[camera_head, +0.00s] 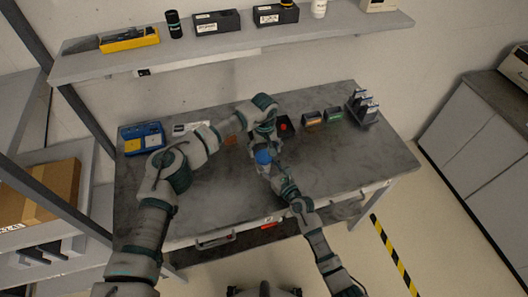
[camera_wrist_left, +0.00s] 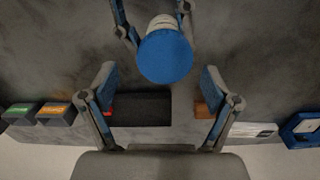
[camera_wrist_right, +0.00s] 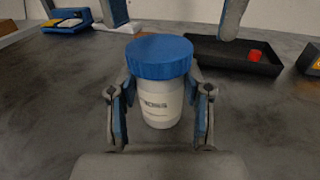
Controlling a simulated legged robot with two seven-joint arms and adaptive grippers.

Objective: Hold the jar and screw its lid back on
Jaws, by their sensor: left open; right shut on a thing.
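The white jar (camera_wrist_right: 158,110) stands upright between the fingers of my right gripper (camera_wrist_right: 159,118), which is shut on its body. The blue lid (camera_wrist_right: 160,56) sits level on top of the jar; whether its thread is engaged cannot be seen. The lid also shows in the left wrist view (camera_wrist_left: 165,56) and in the head view (camera_head: 263,157). My left gripper (camera_wrist_left: 160,92) is open and empty. Its fingers hang above and behind the lid in the right wrist view, apart from it, and the lid is off-centre from them in the left wrist view.
A black tray (camera_wrist_right: 205,48) with a red piece (camera_wrist_right: 255,56) lies on the grey table (camera_head: 330,160) behind the jar. Small labelled bins (camera_head: 312,118) and a rack (camera_head: 363,106) stand at back right, a blue box (camera_head: 142,138) at back left. A shelf (camera_head: 240,50) hangs above.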

